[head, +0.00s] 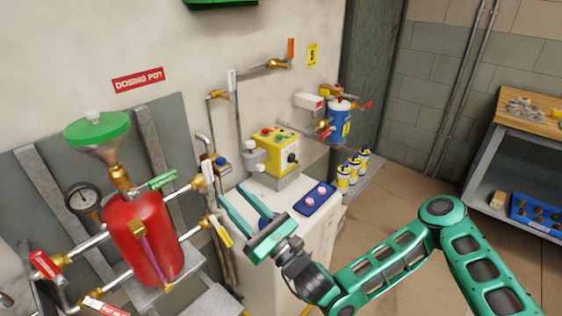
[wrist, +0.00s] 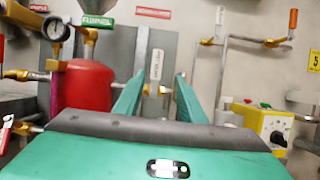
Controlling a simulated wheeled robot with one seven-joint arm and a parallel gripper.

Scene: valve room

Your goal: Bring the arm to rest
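My green arm reaches in from the lower right of the head view, bent at the elbow. My gripper (head: 231,189) is held out over the near-left part of the white cabinet (head: 322,228), pointing up and left toward the wall pipes. Its two green fingers are apart, with nothing held between them. The wrist view also shows my gripper (wrist: 156,79) open, with a pipe and a white tag behind the gap. I cannot tell how far the fingertips are from the pipes.
A red dosing pot (head: 148,243) with valves stands left of my gripper. A yellow control box (head: 276,150) and a blue tray (head: 315,198) sit on the cabinet. Several small cans (head: 353,167) stand behind. A workbench (head: 530,118) is at the right; the floor between is clear.

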